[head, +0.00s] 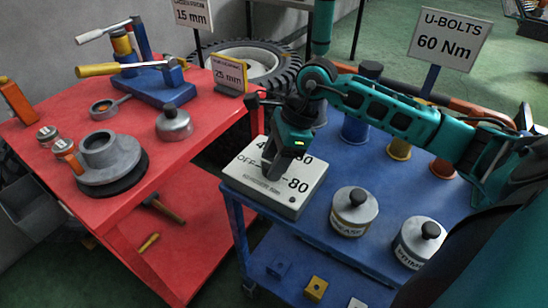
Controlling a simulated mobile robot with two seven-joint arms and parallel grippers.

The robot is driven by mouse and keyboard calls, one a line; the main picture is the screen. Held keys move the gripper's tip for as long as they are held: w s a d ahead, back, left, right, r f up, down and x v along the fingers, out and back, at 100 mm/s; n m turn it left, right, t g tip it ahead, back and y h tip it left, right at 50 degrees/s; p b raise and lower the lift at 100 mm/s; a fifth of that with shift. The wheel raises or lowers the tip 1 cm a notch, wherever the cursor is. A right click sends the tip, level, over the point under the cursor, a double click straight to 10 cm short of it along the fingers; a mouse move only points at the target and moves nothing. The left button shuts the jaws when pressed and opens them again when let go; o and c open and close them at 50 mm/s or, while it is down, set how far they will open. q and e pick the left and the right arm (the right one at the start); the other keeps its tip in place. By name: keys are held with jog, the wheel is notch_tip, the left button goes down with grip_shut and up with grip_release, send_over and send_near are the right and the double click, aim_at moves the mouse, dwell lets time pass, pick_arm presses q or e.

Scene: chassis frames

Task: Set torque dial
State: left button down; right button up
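The torque dial box (297,205) is a pale, flat unit on the near left corner of the blue cart. Its top face carries OFF, 60, 80 and a partly covered number beginning with 4. My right gripper (275,168) points down onto the middle of this face, with its dark fingers at the face. The dial knob is hidden behind the gripper, so its setting and the grip on it cannot be told. A sign (446,40) behind the cart reads U-BOLTS 60 Nm. My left gripper is not in view.
Two lidded pots (350,219) (414,251) stand right of the box on the blue cart (310,225). Coloured cylinders stand behind, near my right arm. A red bench (60,125) at left holds a blue clamping tool (150,85) and metal parts. A narrow gap separates bench and cart.

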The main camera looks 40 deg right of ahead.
jog(key=c, duration=0.7)
